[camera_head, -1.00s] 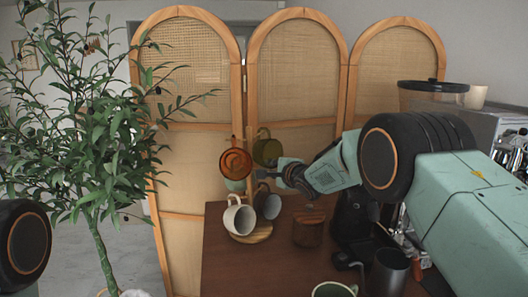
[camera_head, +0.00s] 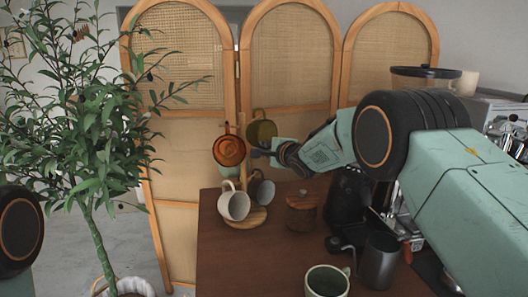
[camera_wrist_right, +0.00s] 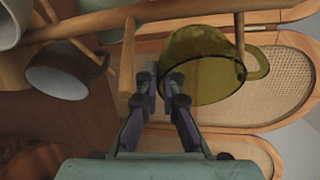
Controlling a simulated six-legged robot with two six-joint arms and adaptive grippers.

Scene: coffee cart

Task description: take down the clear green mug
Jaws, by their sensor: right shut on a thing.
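The clear green mug (camera_head: 262,132) is an olive see-through mug at the upper right of a wooden mug stand (camera_head: 245,217). In the right wrist view the mug (camera_wrist_right: 203,65) is right of centre, its handle towards the right. My right gripper (camera_head: 256,153) reaches in from the right at the mug's lower edge. In the wrist view its fingers (camera_wrist_right: 160,84) are close together at the mug's left edge and shut on it. The exact contact is hard to see. My left gripper is out of view.
An amber mug (camera_head: 228,150) hangs close left of the green one. White (camera_head: 233,205) and grey (camera_head: 264,190) mugs hang lower. A wooden canister (camera_head: 301,213), a steel pitcher (camera_head: 379,262) and a dark green cup (camera_head: 327,282) stand on the table. A folding screen (camera_head: 288,60) is behind.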

